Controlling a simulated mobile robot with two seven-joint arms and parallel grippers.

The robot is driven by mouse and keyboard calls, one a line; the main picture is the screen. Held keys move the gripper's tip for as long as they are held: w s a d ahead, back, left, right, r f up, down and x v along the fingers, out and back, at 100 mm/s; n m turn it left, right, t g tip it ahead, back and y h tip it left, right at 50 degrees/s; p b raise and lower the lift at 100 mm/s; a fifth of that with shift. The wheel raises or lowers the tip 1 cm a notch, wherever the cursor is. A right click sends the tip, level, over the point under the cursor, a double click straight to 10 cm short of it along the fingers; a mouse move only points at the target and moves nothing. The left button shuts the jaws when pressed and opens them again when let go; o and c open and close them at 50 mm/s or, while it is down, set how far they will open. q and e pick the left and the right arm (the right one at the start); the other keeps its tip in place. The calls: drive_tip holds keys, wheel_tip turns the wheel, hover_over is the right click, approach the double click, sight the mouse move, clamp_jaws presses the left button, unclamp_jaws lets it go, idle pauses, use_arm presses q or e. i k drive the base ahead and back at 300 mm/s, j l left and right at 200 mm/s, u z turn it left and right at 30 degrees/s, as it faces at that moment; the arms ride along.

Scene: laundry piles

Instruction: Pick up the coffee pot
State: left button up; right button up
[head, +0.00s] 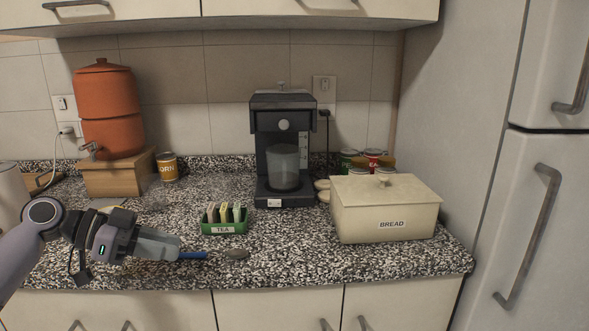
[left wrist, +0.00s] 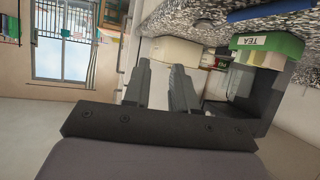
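The coffee pot (head: 284,168) is a greyish, see-through vessel. It stands upright inside the black coffee maker (head: 284,110) at the back middle of the counter in the head view. My left gripper (head: 176,246) is over the front left of the counter, well to the left and in front of the pot, not touching it. In the left wrist view its two fingers (left wrist: 161,75) stand apart with nothing between them. The dark coffee maker (left wrist: 257,98) shows at the right of that view; I cannot make out the pot clearly there. My right gripper is not in view.
A green tea box (head: 224,226) and a spoon (head: 236,253) lie between my gripper and the coffee maker. A bread box (head: 385,217) stands to its right, with cans (head: 373,156) behind. An orange dispenser (head: 106,110) and a corn can (head: 167,167) stand back left.

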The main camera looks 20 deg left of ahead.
sight(282, 160)
drive_tip(key=i, duration=1.15)
